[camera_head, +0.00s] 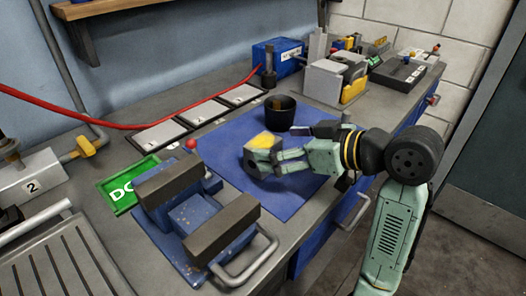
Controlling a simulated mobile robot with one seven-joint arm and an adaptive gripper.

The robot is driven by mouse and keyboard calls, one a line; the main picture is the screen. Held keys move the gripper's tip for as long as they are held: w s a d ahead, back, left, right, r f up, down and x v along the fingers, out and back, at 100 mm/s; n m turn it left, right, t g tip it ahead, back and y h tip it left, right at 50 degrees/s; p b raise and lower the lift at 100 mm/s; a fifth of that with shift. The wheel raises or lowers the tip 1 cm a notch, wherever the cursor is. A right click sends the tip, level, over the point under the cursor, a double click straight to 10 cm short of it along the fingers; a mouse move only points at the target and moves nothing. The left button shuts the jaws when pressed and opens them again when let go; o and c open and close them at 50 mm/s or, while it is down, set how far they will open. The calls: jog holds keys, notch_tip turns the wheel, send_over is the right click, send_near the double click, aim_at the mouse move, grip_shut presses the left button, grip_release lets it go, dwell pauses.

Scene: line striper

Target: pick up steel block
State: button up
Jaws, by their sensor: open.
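A small grey block with a yellow patch on top (264,142), which looks like the steel block, is over the blue mat (232,137) on the bench. My gripper (282,160) reaches in from the right, with its pale green fingers pointing left at the block. The jaws are open and their tips are close beside the block's right side. I cannot tell whether they touch it or straddle it. The block's lower right part is partly hidden by the fingers.
A black cup (280,108) is just behind my gripper. A red ball (191,144) and red hose (166,125) lie left. The mat's front part is clear.

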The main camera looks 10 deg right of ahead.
aim_at(263, 142)
jog(key=x, duration=0.2)
jog(key=p+x, duration=0.1)
jog(key=x, duration=0.1)
jog(key=shift+w+a+r, duration=0.1)
jog(key=shift+w+a, duration=0.15)
jog(key=shift+a, duration=0.1)
jog(key=c, duration=1.8)
jog(key=shift+r, duration=0.1)
